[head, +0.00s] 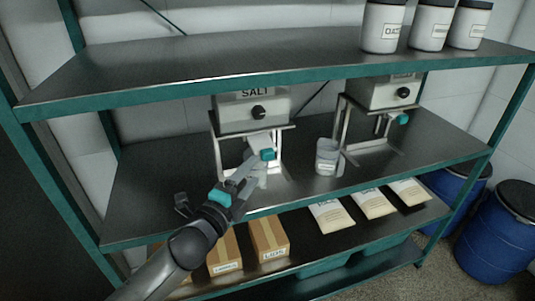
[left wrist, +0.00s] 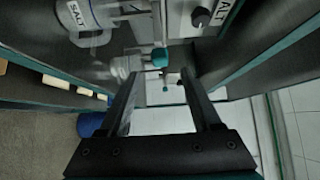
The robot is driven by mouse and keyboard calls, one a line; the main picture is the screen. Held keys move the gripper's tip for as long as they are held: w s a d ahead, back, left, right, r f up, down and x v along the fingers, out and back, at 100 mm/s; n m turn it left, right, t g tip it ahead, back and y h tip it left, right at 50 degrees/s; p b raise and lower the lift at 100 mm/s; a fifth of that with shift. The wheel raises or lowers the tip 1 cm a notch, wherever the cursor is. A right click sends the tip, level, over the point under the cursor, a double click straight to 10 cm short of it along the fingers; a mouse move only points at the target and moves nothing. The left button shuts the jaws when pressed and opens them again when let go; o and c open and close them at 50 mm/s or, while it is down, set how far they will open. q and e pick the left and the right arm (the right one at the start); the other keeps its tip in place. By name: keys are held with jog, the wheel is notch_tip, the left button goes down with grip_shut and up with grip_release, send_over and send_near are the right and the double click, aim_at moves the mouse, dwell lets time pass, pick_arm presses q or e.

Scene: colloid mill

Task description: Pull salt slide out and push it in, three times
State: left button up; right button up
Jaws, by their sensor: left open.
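The salt dispenser (head: 252,108) is a grey box marked SALT with a black knob, on a metal stand on the middle shelf. Its slide ends in a teal knob (head: 267,154), which sticks out at the front below the box. My left gripper (head: 251,168) reaches up from the lower left, its fingertips close to the knob. In the left wrist view, the teal knob (left wrist: 160,57) shows just beyond the open fingers (left wrist: 160,75). I cannot tell if it lies between the fingertips. My right gripper is in neither view.
A second dispenser (head: 385,92) stands to the right, with a clear cup (head: 327,157) between them. A cup marked SALT (left wrist: 82,18) shows in the left wrist view. The upper shelf edge (head: 300,76) runs above; cartons (head: 268,240) and bags (head: 332,216) lie below.

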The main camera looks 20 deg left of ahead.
aim_at(265, 158)
pick_arm(q)
jog(key=shift+w+d, duration=0.3)
jog(key=shift+w, duration=1.15)
jog(key=shift+w+d, duration=0.25)
jog(key=shift+w, duration=1.15)
jog(key=shift+w+d, duration=0.3)
jog(key=shift+w, duration=1.15)
jog(key=shift+c, duration=0.2)
grip_shut()
